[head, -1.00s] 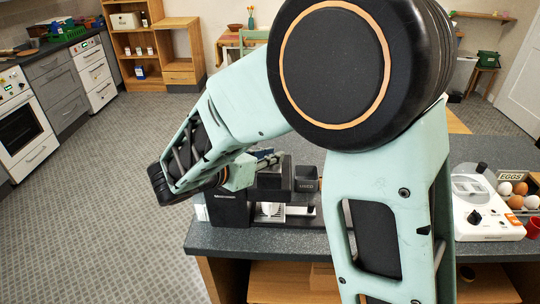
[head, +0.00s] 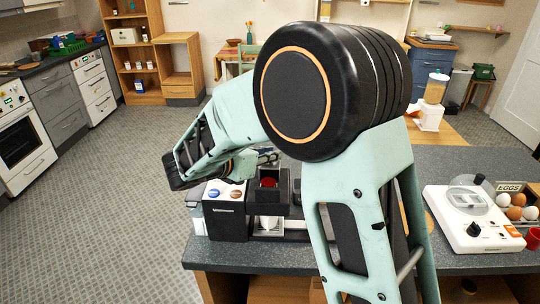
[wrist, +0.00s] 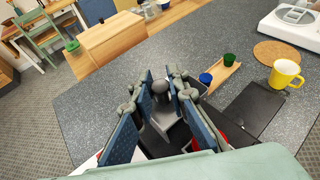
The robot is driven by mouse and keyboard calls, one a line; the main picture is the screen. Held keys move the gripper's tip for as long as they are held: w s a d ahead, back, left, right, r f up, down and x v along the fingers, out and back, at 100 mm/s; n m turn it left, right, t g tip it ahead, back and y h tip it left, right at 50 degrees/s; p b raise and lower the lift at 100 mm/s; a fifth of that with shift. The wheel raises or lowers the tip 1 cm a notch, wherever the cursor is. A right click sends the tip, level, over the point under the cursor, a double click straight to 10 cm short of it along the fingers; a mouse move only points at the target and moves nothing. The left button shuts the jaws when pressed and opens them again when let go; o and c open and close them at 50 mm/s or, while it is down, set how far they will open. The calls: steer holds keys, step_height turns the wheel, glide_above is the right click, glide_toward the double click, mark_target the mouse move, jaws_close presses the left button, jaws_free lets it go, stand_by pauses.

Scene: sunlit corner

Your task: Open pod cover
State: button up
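The black coffee machine (head: 224,224) stands on the dark counter, with a blue and a brown button on top. Its pod cover (head: 270,173) looks raised, and a red pod (head: 268,184) shows in the opening below it. A white cup (head: 268,222) sits under the spout. My gripper (head: 264,157) is above and behind the machine's head, partly hidden by my wrist. In the wrist view my gripper (wrist: 163,92) has its blue pads apart, with a dark rounded knob (wrist: 163,86) between them; I cannot tell whether they touch it. A little red (wrist: 191,145) shows below the fingers.
In the wrist view, a wooden holder (wrist: 219,73) bears a blue pod (wrist: 205,78) and a green pod (wrist: 229,59), beside a yellow mug (wrist: 285,73). A white appliance (head: 470,217) and eggs (head: 515,200) stand on the right. The counter between is mostly clear.

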steer(key=o, duration=0.4)
steer(key=shift+w+a, duration=0.15)
steer(key=shift+w, duration=0.15)
steer(key=shift+s, duration=0.1)
steer(key=v, duration=1.2)
